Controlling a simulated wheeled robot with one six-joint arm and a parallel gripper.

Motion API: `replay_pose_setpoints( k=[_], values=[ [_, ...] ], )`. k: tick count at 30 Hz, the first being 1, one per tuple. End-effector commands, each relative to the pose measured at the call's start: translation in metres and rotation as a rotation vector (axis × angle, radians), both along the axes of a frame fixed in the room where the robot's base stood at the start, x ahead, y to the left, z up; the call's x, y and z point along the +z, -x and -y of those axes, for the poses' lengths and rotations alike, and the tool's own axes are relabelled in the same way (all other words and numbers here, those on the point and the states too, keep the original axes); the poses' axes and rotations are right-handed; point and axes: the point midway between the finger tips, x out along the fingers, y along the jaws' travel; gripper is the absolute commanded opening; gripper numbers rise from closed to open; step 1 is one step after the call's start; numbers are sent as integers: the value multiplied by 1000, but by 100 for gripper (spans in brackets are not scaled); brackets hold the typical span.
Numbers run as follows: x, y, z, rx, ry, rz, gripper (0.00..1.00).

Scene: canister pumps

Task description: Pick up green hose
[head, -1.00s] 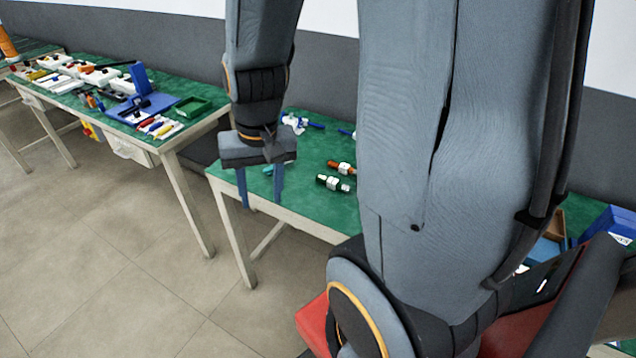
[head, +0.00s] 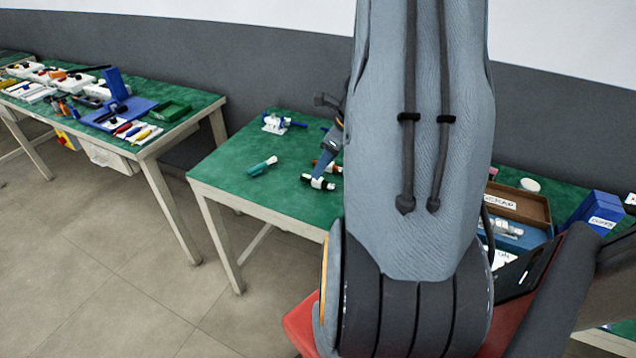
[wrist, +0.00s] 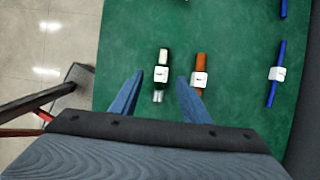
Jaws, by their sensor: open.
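The green hose (head: 318,183) is a short, very dark green piece with a white label block and a pale end. It lies on the green table top, and it also shows in the wrist view (wrist: 162,72). My gripper (wrist: 160,76) is open and empty, with its two blue fingers on either side of the hose in the wrist picture. In the head view my gripper (head: 322,172) comes down at the hose, partly hidden by my arm. I cannot tell the height left between fingertips and hose.
An orange hose (wrist: 200,72) lies close beside the right finger. A blue hose (wrist: 275,74) lies farther right. A teal piece (head: 262,166) lies left on the table (head: 225,180). A brown tray (head: 520,206) and blue bin (head: 597,212) stand at the right.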

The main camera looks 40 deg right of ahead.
Motion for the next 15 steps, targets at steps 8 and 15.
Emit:
replay_pose_setpoints(
  k=[8,15],
  values=[
    [-29,-9,-2,4,-2,-3,42],
    [-52,-17,-4,4,0,-2,42]
  ],
)
